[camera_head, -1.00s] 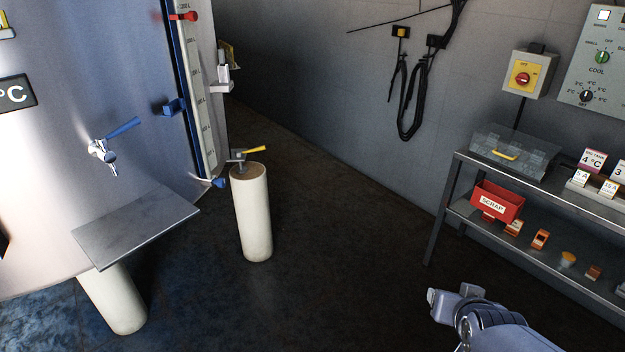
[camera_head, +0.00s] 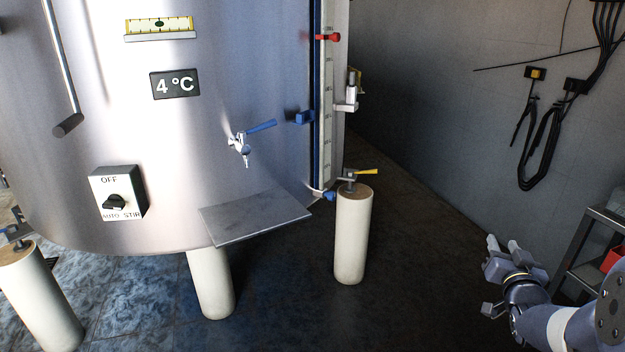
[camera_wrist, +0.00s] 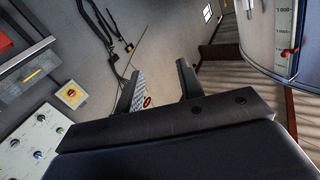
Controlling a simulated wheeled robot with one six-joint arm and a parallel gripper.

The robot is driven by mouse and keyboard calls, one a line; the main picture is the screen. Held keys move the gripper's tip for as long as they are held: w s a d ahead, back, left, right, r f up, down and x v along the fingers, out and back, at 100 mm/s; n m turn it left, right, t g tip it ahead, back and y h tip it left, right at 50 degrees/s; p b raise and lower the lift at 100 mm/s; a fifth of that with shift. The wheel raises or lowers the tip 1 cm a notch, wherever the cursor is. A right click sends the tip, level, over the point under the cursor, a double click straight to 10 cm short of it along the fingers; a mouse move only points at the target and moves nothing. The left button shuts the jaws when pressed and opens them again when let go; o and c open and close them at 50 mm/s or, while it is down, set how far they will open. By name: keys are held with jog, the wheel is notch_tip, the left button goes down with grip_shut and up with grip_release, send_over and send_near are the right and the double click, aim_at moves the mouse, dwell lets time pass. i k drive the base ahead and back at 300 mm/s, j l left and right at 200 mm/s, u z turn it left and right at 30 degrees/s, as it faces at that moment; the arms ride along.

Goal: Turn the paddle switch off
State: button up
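A white switch box (camera_head: 118,193) with a black knob (camera_head: 115,204) is on the lower left of the steel tank (camera_head: 215,60) in the head view. The knob's exact pointing is too small to tell. My gripper (camera_head: 497,262) is at the right in the head view, far from the switch box and touching nothing. In the wrist view its two fingers (camera_wrist: 160,88) stand apart with nothing held between them. The switch box does not show in the wrist view.
A blue-handled tap (camera_head: 240,142) and a grey shelf plate (camera_head: 255,217) stick out from the tank. White legs (camera_head: 352,235) stand below and beside it. A metal rack (camera_head: 590,240) is at the right edge. Dark floor between tank and gripper is clear.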

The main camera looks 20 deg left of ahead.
aim_at(115, 201)
jog(key=k+j+u, duration=0.15)
jog(key=j+u, duration=0.2)
jog(key=j, duration=0.65)
jog(key=j+u, duration=0.35)
jog(key=j, duration=2.15)
jog(key=k, duration=0.05)
